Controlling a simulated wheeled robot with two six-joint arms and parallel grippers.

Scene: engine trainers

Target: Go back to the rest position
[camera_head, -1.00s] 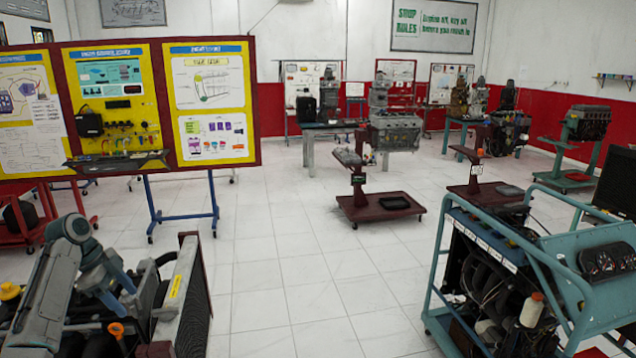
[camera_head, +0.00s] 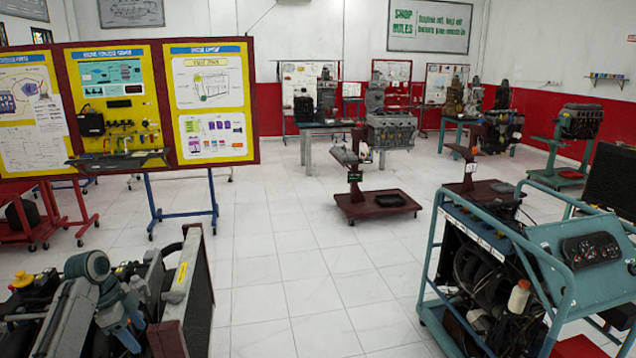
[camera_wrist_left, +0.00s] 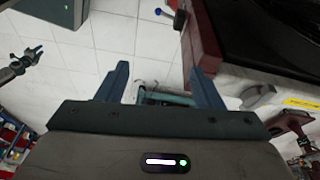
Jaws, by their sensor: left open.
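My left gripper (camera_head: 128,318) is at the lower left of the head view, beside the engine trainer with the red-framed radiator (camera_head: 190,292). In the left wrist view its two blue fingers (camera_wrist_left: 165,88) are apart with nothing held between them. Part of a red and grey frame (camera_wrist_left: 205,45) lies close to the right finger there. My right gripper does not show in the head view; a small dark gripper-like shape (camera_wrist_left: 28,62) at the left edge of the left wrist view is too small to tell.
A teal engine trainer with gauges (camera_head: 590,250) stands at the right. A yellow and red display board (camera_head: 210,100) stands at the left on blue legs. An engine on a red wheeled stand (camera_head: 378,205) is further back. White tiled floor (camera_head: 290,290) between them is clear.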

